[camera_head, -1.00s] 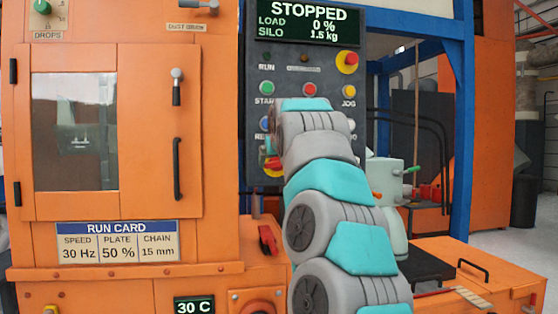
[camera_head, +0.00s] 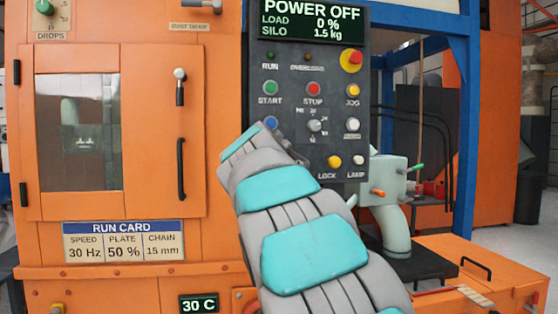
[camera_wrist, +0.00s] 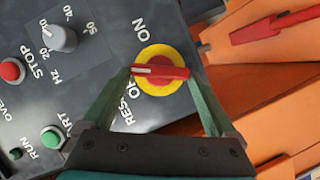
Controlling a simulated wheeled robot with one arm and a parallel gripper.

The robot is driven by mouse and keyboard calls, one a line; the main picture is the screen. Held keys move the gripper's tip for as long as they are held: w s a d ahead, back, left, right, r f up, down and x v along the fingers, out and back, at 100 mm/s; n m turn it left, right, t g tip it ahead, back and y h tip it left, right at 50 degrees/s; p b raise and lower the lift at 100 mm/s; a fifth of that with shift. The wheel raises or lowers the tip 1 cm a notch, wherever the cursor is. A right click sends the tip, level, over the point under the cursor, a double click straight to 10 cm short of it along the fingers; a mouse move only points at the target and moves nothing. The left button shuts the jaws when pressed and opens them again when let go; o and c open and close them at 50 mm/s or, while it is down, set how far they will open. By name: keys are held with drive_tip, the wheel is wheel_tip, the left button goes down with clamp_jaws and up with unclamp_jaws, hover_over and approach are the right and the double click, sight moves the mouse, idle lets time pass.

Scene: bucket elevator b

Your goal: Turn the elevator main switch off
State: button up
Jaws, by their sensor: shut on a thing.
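The main switch is a red bar handle (camera_wrist: 160,72) on a round yellow plate (camera_wrist: 158,90), seen in the wrist view. The handle lies across the picture, its white mark at the left end beside the OFF lettering; ON is printed above. My gripper (camera_wrist: 160,74) is shut on the handle, one green finger at each end. In the head view my arm hides the switch and the gripper. The display (camera_head: 313,20) on the dark control panel (camera_head: 345,105) reads POWER OFF, load 0 %, silo 1.5 kg.
Start (camera_head: 270,88), stop (camera_head: 314,88) and jog (camera_head: 354,90) buttons, a dial (camera_head: 314,125) and an emergency stop (camera_head: 352,60) sit on the panel around my arm. An orange cabinet (camera_head: 210,110) stands left; a pale pipe fitting (camera_head: 385,178) stands right.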

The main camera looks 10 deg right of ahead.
drive_tip(key=n+t, duration=0.1)
drive_tip(key=n, duration=0.1)
drive_tip(key=f+n+h, duration=0.1)
drive_tip(key=n, duration=0.1)
drive_tip(key=shift+n+t+h, duration=0.3)
drive_tip(key=shift+n+t, duration=0.1)
drive_tip(key=shift+a, duration=0.1)
idle(0.4)
drive_tip(key=o, duration=1)
drive_tip(key=shift+s+a+r, duration=0.1)
drive_tip(key=shift+s, duration=0.05)
